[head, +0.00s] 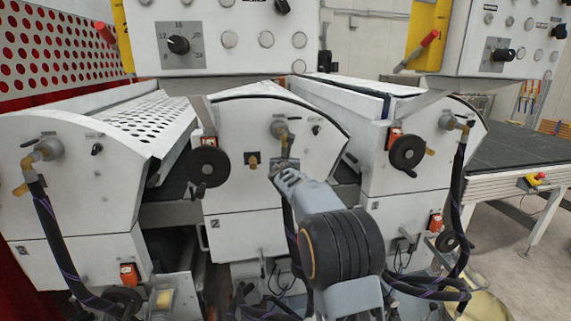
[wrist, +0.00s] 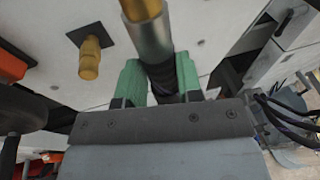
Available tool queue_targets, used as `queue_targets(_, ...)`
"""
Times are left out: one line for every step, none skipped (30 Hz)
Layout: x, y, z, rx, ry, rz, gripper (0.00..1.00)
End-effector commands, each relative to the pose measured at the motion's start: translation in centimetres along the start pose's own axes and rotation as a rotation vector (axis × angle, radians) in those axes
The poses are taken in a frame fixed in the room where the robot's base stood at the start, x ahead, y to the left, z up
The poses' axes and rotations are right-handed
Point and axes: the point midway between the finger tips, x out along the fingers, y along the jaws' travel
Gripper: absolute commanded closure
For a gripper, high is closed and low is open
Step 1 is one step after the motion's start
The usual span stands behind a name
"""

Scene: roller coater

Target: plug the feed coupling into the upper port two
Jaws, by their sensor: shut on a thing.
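My gripper (head: 281,167) is at the front of the middle machine, just below its upper port (head: 279,128), a round grey fitting with a brass elbow pointing down. In the wrist view my gripper's green fingers (wrist: 160,78) are shut on the feed coupling (wrist: 148,40), a grey metal sleeve on a dark hose. Brass shows above the sleeve and leaves the picture at the top. Whether the coupling is seated on the elbow or only lined up below it, I cannot tell. The dark hose (head: 289,222) hangs down behind my arm.
A brass stub on a black plate (head: 253,160) sits left of my gripper, also in the wrist view (wrist: 89,58). A black handwheel (head: 208,166) is further left. The left machine's port (head: 46,148) and right machine's port (head: 450,121) have hoses attached. Another handwheel (head: 407,152) stands right.

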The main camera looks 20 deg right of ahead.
Motion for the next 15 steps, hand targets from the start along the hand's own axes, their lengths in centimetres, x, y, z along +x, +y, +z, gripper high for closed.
queue_targets(0.1, 0.0, 0.2, 0.001, -0.002, 0.0, 0.98)
queue_targets(0.2, 0.0, 0.2, 0.001, -0.002, 0.0, 0.98)
queue_targets(0.2, 0.0, 0.2, 0.001, -0.002, 0.0, 0.98)
queue_targets(0.3, 0.1, 0.2, 0.001, -0.002, 0.0, 0.98)
queue_targets(0.4, 0.1, 0.2, 0.001, -0.002, 0.0, 0.98)
queue_targets(0.5, 0.1, 0.2, 0.001, -0.001, 0.0, 0.98)
queue_targets(0.5, 0.1, 0.2, 0.001, -0.001, 0.0, 0.98)
queue_targets(0.6, 0.1, 0.2, 0.001, -0.001, -0.001, 0.98)
queue_targets(0.7, 0.1, 0.3, 0.001, -0.001, 0.0, 0.98)
queue_targets(0.8, 0.1, 0.3, 0.001, -0.002, 0.0, 0.98)
queue_targets(0.8, 0.1, 0.3, 0.001, -0.002, 0.0, 0.98)
queue_targets(0.9, 0.2, 0.3, 0.0, -0.002, 0.0, 0.98)
queue_targets(0.9, 0.2, 0.3, 0.0, -0.002, 0.0, 0.98)
queue_targets(1.0, 0.2, 0.3, 0.0, -0.002, 0.0, 0.98)
queue_targets(1.1, 0.2, 0.3, 0.0, -0.002, 0.0, 0.98)
